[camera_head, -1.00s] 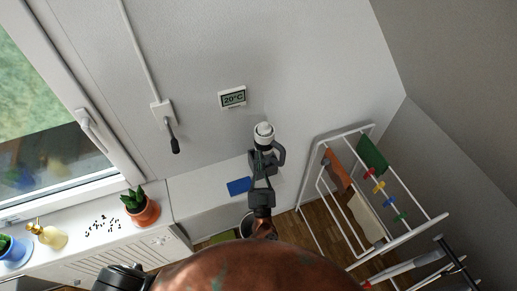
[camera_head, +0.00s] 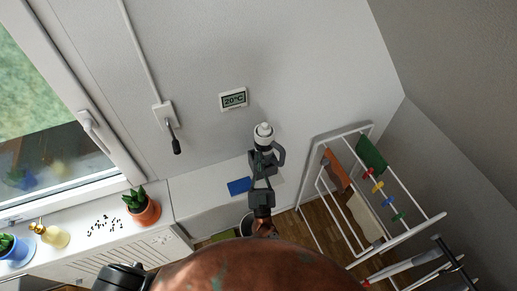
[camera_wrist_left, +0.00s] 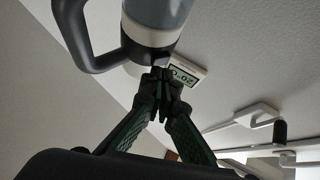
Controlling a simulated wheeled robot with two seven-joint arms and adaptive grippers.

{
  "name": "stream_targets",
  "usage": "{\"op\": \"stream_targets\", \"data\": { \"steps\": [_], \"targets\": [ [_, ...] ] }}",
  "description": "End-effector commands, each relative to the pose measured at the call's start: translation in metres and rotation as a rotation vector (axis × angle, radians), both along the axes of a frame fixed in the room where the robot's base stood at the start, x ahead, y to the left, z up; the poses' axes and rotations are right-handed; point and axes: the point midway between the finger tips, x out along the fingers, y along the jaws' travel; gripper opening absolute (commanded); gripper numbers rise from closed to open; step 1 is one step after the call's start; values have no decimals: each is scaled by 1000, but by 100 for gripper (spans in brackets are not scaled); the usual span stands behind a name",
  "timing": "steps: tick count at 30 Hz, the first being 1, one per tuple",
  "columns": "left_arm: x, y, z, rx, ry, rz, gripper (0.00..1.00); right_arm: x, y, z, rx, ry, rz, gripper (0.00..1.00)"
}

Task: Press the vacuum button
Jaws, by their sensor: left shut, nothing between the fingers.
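The vacuum (camera_head: 264,131) is a handheld unit with a white end and a dark looped handle, in the middle of the head view by the wall. It also shows close up in the left wrist view (camera_wrist_left: 153,14), with a grey body, a pale band and a dark handle. My left gripper (camera_head: 262,182) is just below it in the head view. In the left wrist view its fingertips (camera_wrist_left: 160,79) are together and empty, close to the vacuum's lower end; I cannot tell whether they touch. I cannot make out the button. My right gripper is not in view.
A drying rack (camera_head: 318,150) stands right.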

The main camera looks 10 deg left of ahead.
Motion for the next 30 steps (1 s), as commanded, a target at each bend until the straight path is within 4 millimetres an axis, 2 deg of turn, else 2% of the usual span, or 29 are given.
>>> {"op": "stream_targets", "data": {
  "steps": [7, 24, 30],
  "targets": [
    [-6, 2, 1, 1, 1, 1, 0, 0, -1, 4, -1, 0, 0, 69],
    [-56, 13, 1, 0, 1, 1, 0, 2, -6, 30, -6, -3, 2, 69],
    [-59, 14, 0, 0, 0, 0, 0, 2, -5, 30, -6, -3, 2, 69]
  ]
}}
